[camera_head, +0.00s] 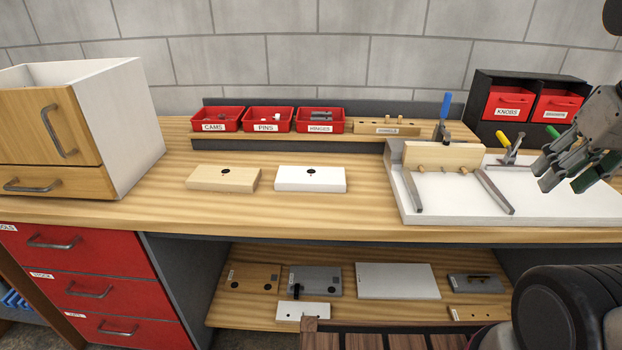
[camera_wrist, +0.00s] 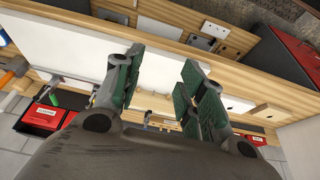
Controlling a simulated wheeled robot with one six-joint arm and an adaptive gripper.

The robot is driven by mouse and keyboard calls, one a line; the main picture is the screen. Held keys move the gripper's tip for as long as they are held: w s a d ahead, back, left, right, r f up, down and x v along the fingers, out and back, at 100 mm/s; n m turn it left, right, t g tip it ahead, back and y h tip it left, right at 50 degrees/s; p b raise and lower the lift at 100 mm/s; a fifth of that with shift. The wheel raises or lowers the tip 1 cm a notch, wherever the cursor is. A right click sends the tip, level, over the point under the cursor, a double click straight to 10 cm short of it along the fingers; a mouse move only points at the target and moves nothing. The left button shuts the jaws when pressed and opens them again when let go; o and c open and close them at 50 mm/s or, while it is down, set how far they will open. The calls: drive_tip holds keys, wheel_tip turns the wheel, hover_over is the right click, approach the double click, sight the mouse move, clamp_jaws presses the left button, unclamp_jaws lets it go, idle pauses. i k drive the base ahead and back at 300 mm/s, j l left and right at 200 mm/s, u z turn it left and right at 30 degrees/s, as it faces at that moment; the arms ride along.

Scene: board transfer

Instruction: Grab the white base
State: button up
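A white block (camera_head: 310,179) with a dark hole lies flat on the workbench, just right of a similar pale wooden block (camera_head: 223,179). In the wrist view the white block (camera_wrist: 237,104) shows beyond the right-hand fingers, partly hidden by them. My gripper (camera_head: 564,180) is above the right end of the bench, well to the right of the white block. In the wrist view my gripper (camera_wrist: 160,85) has its green-padded fingers wide apart with nothing between them. Other white pieces are a large fixture plate (camera_head: 543,204) under the gripper and a panel (camera_head: 397,281) on the lower shelf.
The fixture carries a wooden board (camera_head: 443,156), metal rails and clamps with blue (camera_head: 445,104) and yellow handles. Red bins (camera_head: 268,119) stand on a raised shelf behind. A cabinet (camera_head: 75,125) stands at left. The bench front (camera_head: 290,211) before the blocks is clear.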

sight(289, 178)
drive_tip(key=i+j, duration=0.1)
drive_tip(key=j, duration=0.3)
drive_tip(key=i+j, duration=0.15)
drive_tip(key=j, duration=0.25)
drive_tip(key=i+j, duration=0.1)
drive_tip(key=j, duration=0.35)
